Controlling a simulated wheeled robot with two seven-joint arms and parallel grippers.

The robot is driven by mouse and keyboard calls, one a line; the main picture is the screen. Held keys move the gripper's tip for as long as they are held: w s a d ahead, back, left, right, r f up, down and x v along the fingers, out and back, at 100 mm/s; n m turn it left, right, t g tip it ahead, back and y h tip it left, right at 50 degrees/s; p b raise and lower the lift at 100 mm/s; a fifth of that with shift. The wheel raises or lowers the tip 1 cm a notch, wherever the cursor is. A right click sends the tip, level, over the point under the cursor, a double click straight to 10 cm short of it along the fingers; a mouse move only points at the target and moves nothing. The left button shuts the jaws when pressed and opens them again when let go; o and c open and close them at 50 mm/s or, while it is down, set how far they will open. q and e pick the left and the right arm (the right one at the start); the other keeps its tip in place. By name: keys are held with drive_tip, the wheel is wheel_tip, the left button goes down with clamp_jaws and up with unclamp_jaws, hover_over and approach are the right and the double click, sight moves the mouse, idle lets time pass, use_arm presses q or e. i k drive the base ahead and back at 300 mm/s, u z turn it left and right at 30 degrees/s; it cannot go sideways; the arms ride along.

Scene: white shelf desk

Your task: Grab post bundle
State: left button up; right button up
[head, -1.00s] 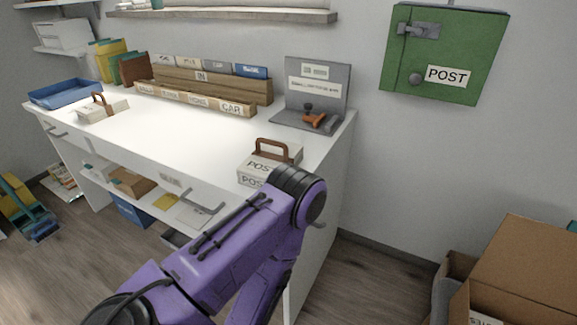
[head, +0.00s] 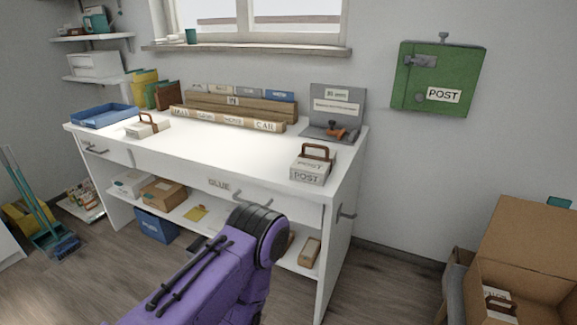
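The post bundle (head: 309,172) stands upright near the right front corner of the white desk. It is a pale block marked POST with a brown arched handle on top. Nothing touches it. A purple arm of mine reaches up from the bottom middle, in front of the desk. Its bent joint shows below and left of the bundle. Neither gripper is visible in the head view.
Another handled bundle (head: 148,128) lies at the desk's left, near a blue tray (head: 104,116). A wooden sorter (head: 240,108) and grey stand (head: 337,104) line the back. A green POST box (head: 437,78) hangs right. A cardboard box (head: 540,240) stands lower right.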

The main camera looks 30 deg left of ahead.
sight(315, 163)
drive_tip(key=u, duration=0.85)
drive_tip(key=i, duration=0.4)
